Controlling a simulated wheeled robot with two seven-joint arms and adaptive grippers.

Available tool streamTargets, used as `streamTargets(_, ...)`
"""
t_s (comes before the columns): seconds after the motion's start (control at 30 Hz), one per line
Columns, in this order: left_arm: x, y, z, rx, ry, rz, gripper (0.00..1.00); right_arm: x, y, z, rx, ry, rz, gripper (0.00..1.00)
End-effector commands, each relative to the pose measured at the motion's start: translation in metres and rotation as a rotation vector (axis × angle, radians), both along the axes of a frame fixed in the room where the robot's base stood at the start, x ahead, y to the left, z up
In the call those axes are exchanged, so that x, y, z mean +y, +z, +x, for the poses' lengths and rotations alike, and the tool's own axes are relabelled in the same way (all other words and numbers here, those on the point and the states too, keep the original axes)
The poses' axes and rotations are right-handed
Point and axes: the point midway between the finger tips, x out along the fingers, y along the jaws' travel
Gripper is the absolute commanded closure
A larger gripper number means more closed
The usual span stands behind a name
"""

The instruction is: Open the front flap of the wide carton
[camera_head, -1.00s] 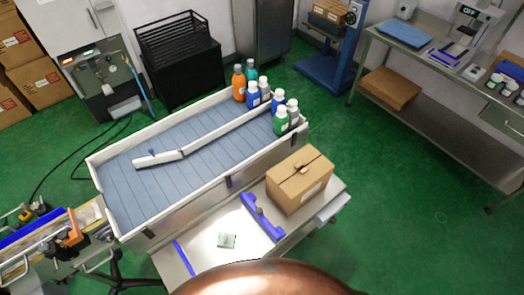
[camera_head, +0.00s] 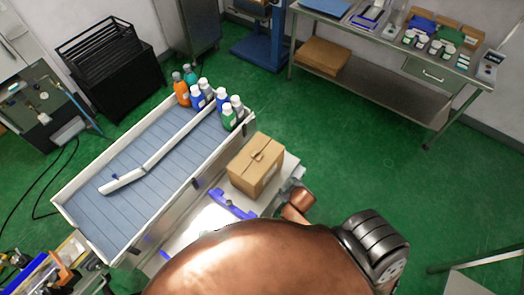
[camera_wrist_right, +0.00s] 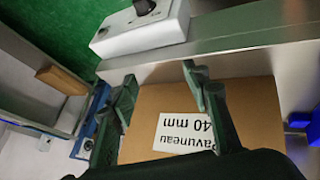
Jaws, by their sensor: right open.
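The wide carton (camera_head: 252,172) is a brown cardboard box on the light worktable beside the conveyor. Its top looks closed, with a small raised tab or notch near the middle. In the right wrist view a brown carton (camera_wrist_right: 260,105) shows a white printed label, upside down. My right gripper (camera_wrist_right: 158,75) is open, its two dark fingers apart in front of the carton, nothing between them. I cannot tell whether they touch it. In the head view my right arm comes in at the carton's right side, and its fingers are not clear. My left gripper is not in view.
A blue bracket (camera_head: 232,204) lies left of the carton. The conveyor (camera_head: 150,190) carries several bottles (camera_head: 205,98) at its far end. A white box with a black knob (camera_wrist_right: 145,25) is close beyond my right fingers. A steel bench (camera_head: 390,50) stands at the back right.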

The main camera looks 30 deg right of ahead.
Motion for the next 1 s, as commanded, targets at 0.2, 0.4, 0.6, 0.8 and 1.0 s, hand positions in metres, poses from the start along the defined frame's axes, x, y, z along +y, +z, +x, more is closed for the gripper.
streamTargets(0.2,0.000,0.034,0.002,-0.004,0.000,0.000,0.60,-0.002,0.206,0.055,-0.274,0.076,-0.152,0.56)
streamTargets(0.4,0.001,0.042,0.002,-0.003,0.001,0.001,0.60,0.039,0.363,0.121,-0.647,0.314,-0.401,0.56)
streamTargets(0.6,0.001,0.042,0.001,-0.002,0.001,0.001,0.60,0.170,0.469,0.153,-1.045,0.848,-0.756,0.56)
streamTargets(0.8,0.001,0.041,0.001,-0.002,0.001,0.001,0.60,0.289,0.423,0.117,-1.162,1.621,-1.127,0.56)
streamTargets(1.0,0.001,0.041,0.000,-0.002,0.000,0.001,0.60,0.234,0.281,0.095,-0.738,2.392,-1.407,0.56)
